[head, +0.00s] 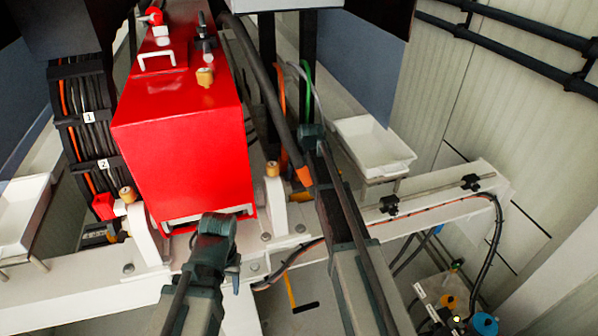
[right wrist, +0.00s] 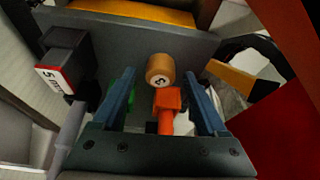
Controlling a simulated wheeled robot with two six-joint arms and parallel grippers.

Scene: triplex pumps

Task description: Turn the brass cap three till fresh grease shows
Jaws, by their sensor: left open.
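In the right wrist view a round brass cap (right wrist: 160,69) with a dark mark like a 3 sits ahead of my right gripper (right wrist: 164,100). The gripper's two blue fingers are apart, with clear gaps inside both. An orange block on a stem (right wrist: 166,103) shows between them, below the cap; I see no contact with the fingers. In the head view the right gripper (head: 312,138) is beyond the red housing's right side, and that cap is not visible there. My left gripper (head: 214,232) is open and empty before the red housing (head: 185,140). No grease is discernible.
Other brass caps stand on the white frame at left (head: 127,195) and right (head: 272,169) of the housing. A dark box with a white label (right wrist: 66,62) is left of the right gripper. A white tray (head: 374,145) is right. Cables (head: 300,252) run along the frame.

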